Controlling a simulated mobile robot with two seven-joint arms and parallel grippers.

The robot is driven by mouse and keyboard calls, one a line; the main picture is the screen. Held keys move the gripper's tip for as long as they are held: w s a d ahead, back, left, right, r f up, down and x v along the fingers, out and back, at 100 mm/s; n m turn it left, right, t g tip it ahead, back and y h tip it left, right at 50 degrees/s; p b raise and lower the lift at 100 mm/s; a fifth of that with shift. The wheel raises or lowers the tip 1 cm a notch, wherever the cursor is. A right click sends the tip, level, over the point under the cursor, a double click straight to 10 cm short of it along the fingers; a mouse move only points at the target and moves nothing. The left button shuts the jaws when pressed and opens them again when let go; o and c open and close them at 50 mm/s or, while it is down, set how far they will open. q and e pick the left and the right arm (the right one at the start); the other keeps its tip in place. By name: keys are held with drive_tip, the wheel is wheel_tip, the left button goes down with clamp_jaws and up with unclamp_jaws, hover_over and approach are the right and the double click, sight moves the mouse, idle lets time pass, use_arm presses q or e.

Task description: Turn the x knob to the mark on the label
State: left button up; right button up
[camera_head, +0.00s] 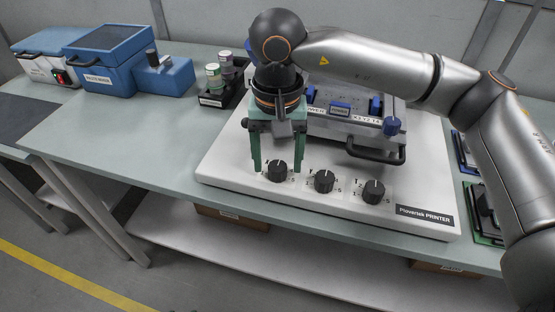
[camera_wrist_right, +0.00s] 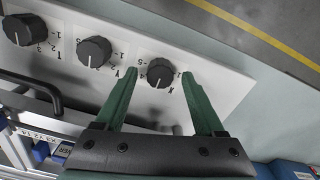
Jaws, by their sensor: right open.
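The x knob (camera_head: 277,172) is a black ribbed dial with a white pointer line, leftmost of the three knobs on the front of the white printer base (camera_head: 415,205). In the right wrist view the x knob (camera_wrist_right: 159,71) sits on a white label with an X and small scale numbers; the exact mark is too small to read. My right gripper (camera_head: 277,164) has green fingers pointing down, open, one on each side of the x knob. In the wrist view the right gripper (camera_wrist_right: 160,78) shows gaps beside the knob. My left gripper is out of view.
Beside it are the middle knob (camera_head: 324,181) and the right knob (camera_head: 373,191). A black handle (camera_head: 378,156) juts out behind them. A black rack with jars (camera_head: 215,98) and blue boxes (camera_head: 105,62) stand left. Green and black items (camera_head: 484,212) lie right.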

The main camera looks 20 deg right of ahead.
sight(277, 166)
wheel_tip(277, 166, up, 12)
drive_tip(key=p, duration=0.1)
drive_tip(key=shift+f, duration=0.25)
